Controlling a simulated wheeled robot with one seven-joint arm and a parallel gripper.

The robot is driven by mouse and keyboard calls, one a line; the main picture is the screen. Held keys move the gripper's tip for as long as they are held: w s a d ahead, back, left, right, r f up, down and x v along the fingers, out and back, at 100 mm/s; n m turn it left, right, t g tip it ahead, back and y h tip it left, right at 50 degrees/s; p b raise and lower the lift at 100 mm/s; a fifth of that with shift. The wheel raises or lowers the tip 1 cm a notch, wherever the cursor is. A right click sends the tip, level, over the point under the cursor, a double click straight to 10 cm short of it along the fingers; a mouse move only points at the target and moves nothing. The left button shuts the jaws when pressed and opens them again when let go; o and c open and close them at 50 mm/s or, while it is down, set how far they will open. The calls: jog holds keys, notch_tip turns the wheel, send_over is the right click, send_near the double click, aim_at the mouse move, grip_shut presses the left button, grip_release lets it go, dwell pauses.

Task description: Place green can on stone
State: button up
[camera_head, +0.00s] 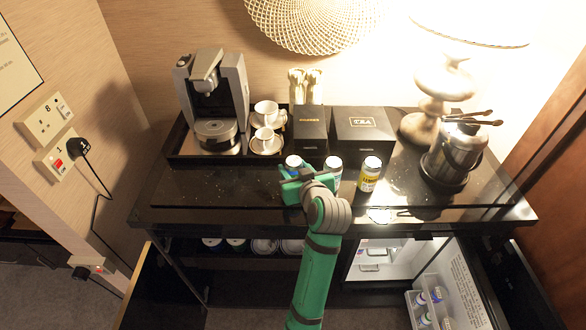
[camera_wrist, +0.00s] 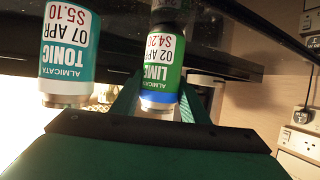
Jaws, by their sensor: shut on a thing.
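The green can (camera_wrist: 162,65), with a lime label, is between the fingers of my gripper (camera_head: 293,174) and shows inverted in the wrist view. In the head view only the top of the can (camera_head: 293,161) shows above the gripper, left of the other cans. My gripper (camera_wrist: 158,98) is shut on it. I cannot tell whether its base touches the surface. The dark speckled stone-like top (camera_head: 225,190) of the cabinet lies beneath it, with its front strip bare on the left.
A teal tonic can (camera_wrist: 67,45) is close beside the green can; it also shows in the head view (camera_head: 334,163). A yellow-labelled can (camera_head: 369,176) stands further right. Behind are a coffee machine (camera_head: 215,100), cups, and a tea box (camera_head: 362,130). An ice bucket (camera_head: 452,155) is at right.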

jog(key=shift+d, duration=0.15)
jog(key=o, duration=1.3)
jog(key=shift+f, duration=0.1)
jog(key=shift+s+r, duration=0.1)
jog(key=shift+r, duration=0.1)
jog(key=v, duration=1.2)
jog(key=shift+f, duration=0.1)
